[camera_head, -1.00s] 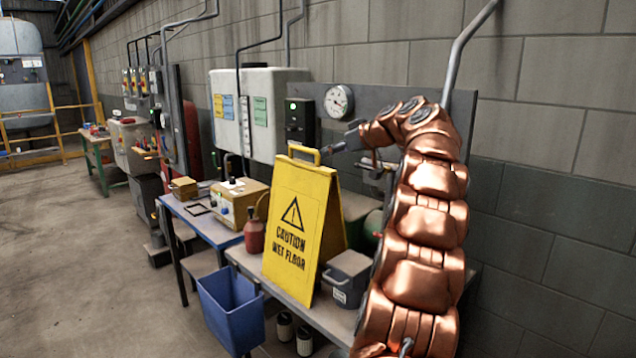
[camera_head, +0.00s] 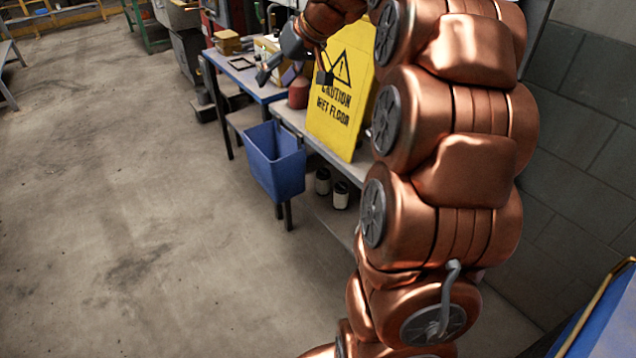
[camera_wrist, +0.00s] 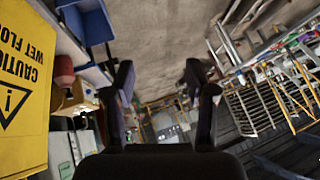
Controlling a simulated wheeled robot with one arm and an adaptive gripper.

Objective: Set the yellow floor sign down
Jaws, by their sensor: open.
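The yellow floor sign (camera_head: 340,105) stands upright on the grey bench along the wall, with black "CAUTION WET FLOOR" lettering. My arm hides its top and right side in the head view. It also fills the left edge of the wrist view (camera_wrist: 22,80), outside my fingers. My gripper (camera_head: 292,78) is in front of the sign and to its left, open. In the wrist view the two dark fingers (camera_wrist: 160,85) are spread with nothing between them.
A blue bin (camera_head: 276,160) hangs at the bench's front. A red bottle (camera_head: 298,92) stands left of the sign, and a blue-topped table (camera_head: 243,75) lies beyond. Two canisters (camera_head: 331,188) sit below the bench. The concrete floor (camera_head: 130,210) to the left is wide and clear.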

